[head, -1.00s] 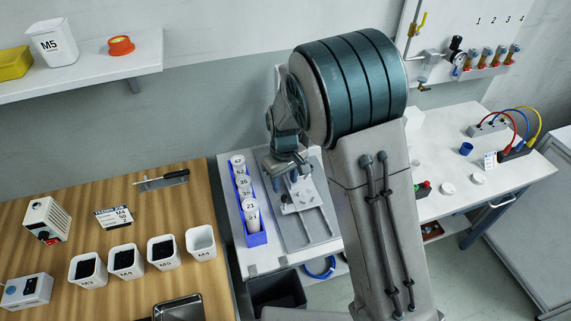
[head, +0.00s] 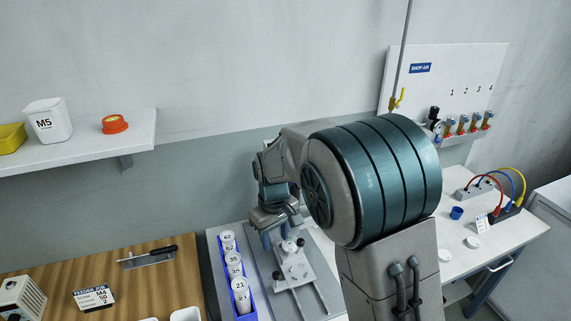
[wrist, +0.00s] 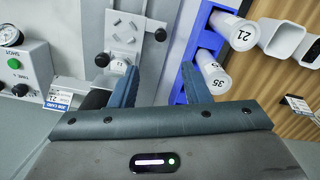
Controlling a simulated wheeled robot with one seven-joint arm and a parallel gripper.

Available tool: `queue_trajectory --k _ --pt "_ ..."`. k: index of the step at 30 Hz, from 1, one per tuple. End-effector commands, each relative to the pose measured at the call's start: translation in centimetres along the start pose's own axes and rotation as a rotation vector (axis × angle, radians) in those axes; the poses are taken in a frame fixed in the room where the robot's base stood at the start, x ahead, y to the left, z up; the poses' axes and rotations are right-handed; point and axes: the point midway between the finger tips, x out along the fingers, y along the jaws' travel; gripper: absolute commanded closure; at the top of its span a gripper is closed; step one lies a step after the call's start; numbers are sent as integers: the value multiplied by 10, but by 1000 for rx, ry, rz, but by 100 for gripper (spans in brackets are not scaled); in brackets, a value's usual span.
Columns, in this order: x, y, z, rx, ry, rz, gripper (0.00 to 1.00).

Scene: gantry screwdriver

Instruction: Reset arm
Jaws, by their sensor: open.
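My gripper (head: 279,236) hangs over the back part of the metal fixture plate (head: 316,297) in the head view. In the wrist view its two blue-grey fingers (wrist: 160,82) are spread apart with nothing between them. Ahead of the left finger is a light metal fixture block (wrist: 127,38) with dark knobs; the finger partly covers a small round marked piece there. My arm's large teal joint hides part of the bench in the head view.
A blue rack (head: 245,307) of numbered white cylinders stands left of the fixture; in the wrist view, cylinders (wrist: 213,72) are close to the right finger. A wooden bench (head: 120,262) lies left, a shelf (head: 140,133) above it. An air panel (head: 455,70) is at right.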

Motion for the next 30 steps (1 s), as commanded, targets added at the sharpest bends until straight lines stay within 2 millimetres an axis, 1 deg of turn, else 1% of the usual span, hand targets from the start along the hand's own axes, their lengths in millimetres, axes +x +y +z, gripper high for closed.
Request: queue_trajectory --k 3,5,8,12,14,18,24,27,30 --pt "-2 1 2 5 2 -1 57" --pt "-11 7 12 35 15 -4 57" --pt "-30 18 36 99 42 -11 57" --pt "-58 31 82 210 87 -16 57" --pt "-68 35 102 257 106 -14 57" --pt "-85 39 148 365 149 -3 57" --pt "-98 36 214 515 204 31 57" --pt "-99 31 241 583 227 52 57" --pt "-98 26 261 636 244 72 57"
